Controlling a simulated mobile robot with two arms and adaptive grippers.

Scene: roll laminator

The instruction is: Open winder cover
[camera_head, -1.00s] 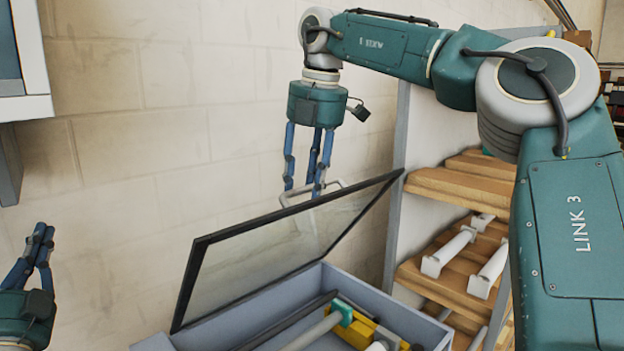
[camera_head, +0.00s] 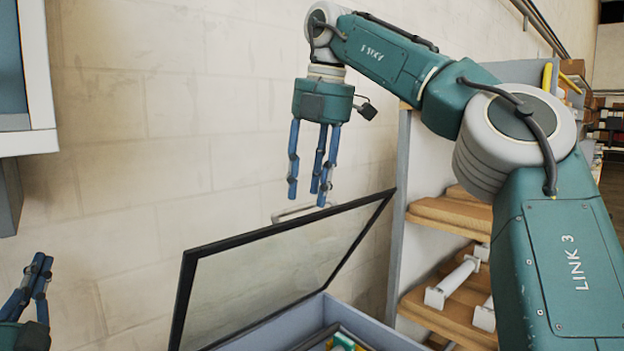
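The winder cover (camera_head: 272,274) is a clear panel in a black frame, standing tilted open above a grey-blue box (camera_head: 312,312). Its pale bar handle (camera_head: 305,210) shows behind the top edge. My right gripper (camera_head: 312,192) points down just above the handle with its blue fingers spread; it is apart from the handle and empty. My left gripper (camera_head: 40,275) is at the lower left, away from the cover, its fingers pointing up and apart with nothing between them. The inside of the box is mostly cut off by the bottom edge.
A shelf rack with wooden boards (camera_head: 452,214) and white rollers (camera_head: 452,284) stands right of the box. A pale block wall (camera_head: 150,120) lies close behind the cover. A white-framed cabinet (camera_head: 35,143) hangs at the upper left.

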